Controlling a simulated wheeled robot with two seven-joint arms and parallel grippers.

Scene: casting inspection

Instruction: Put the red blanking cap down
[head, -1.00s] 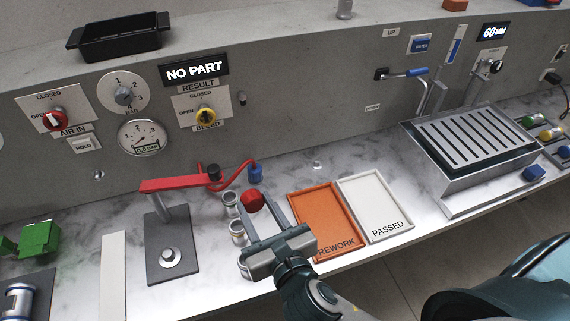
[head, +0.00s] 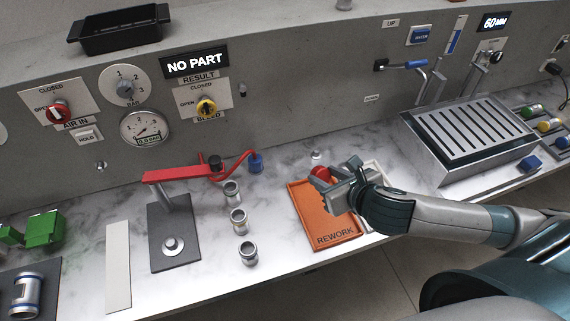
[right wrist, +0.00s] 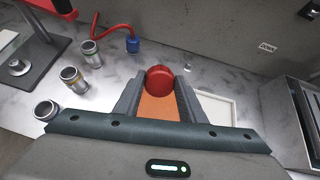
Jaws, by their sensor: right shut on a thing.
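The red blanking cap (head: 321,173) is held between the fingertips of my right gripper (head: 335,179). It also shows in the right wrist view (right wrist: 160,79), round and red between the two fingers. In the head view the cap and fingers are over the back part of the orange REWORK tray (head: 311,219). The cap looks to be above the tray; the exact height is hard to tell. My left gripper is not in view.
The white PASSED tray (right wrist: 218,108) is beside the orange one, mostly hidden by my right arm in the head view. Several metal castings (head: 238,221) stand in a row left of the trays.

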